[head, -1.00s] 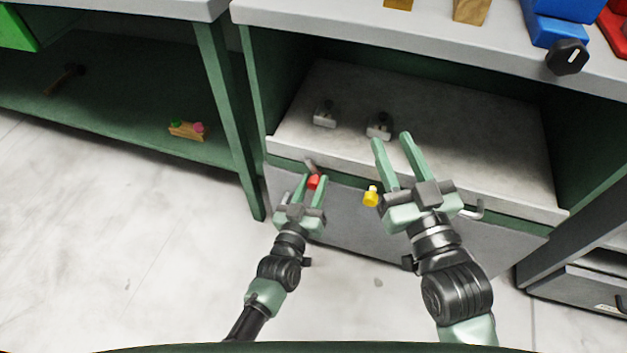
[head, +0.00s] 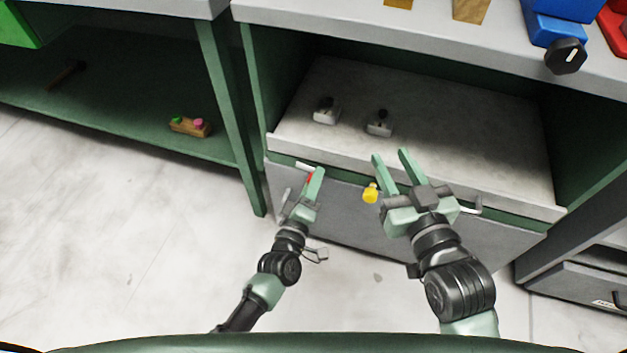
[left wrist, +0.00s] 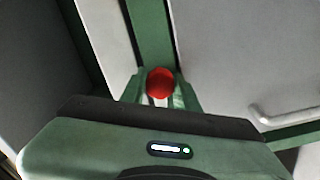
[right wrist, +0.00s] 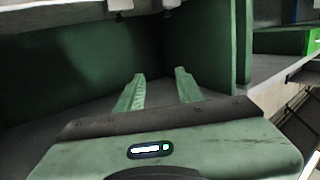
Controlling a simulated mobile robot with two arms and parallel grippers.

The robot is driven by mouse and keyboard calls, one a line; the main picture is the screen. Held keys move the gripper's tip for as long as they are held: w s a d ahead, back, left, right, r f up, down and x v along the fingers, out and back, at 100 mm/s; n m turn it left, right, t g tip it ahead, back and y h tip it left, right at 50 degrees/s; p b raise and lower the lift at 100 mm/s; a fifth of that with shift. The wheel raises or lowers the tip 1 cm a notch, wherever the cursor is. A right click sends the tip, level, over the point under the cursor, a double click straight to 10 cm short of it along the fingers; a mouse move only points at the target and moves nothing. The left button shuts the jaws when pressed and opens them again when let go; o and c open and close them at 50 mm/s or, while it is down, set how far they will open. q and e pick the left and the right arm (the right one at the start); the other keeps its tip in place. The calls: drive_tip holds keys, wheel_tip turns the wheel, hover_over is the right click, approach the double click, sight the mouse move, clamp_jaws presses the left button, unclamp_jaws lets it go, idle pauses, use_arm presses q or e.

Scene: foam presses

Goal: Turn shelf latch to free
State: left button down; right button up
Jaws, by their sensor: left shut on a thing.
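The red latch knob (head: 309,178) sits at the left of the green front strip under the shelf. My left gripper (head: 312,175) is shut on it, turned on its side so one finger hides most of the knob in the head view. In the left wrist view the round red knob (left wrist: 160,82) shows between the two fingers. A yellow knob (head: 370,193) stands on the front further right, apart from both grippers. My right gripper (head: 391,160) is open and empty in front of the shelf edge; its parted fingers (right wrist: 158,82) show in the right wrist view.
The pale shelf board (head: 440,120) carries two small grey fittings with dark knobs (head: 325,110) (head: 379,122). A metal handle (head: 470,209) juts out at the right of the front. Green bench legs and side walls bound the bay. The floor at left is clear.

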use_arm(q)
drive_tip(key=shift+n, duration=1.3)
use_arm(e)
drive_tip(key=shift+w+a+r+t+y, duration=0.15)
drive_tip(key=shift+r+t, duration=0.15)
drive_tip(key=shift+r, duration=0.35)
drive_tip(key=shift+w+a+r+t+y, duration=0.15)
drive_tip(key=shift+r+t, duration=0.15)
drive_tip(key=shift+r, duration=0.35)
drive_tip(key=shift+s, duration=0.1)
drive_tip(key=shift+f, duration=0.1)
use_arm(q)
drive_tip(key=c, duration=1.1)
unclamp_jaws()
drive_tip(key=shift+o, duration=0.2)
use_arm(e)
drive_tip(key=shift+f, duration=0.15)
use_arm(q)
drive_tip(key=shift+s, duration=0.1)
drive_tip(key=p+v, duration=0.1)
drive_tip(key=v, duration=0.6)
drive_tip(key=shift+s+a, duration=0.15)
drive_tip(key=shift+s, duration=0.1)
use_arm(e)
wheel_tip(320, 180, down, 8)
drive_tip(key=s+d+g+h, duration=0.1)
drive_tip(key=s+d+g, duration=0.1)
drive_tip(key=g, duration=0.2)
drive_tip(key=shift+s+g+h, duration=0.2)
drive_tip(key=shift+g+h, duration=0.1)
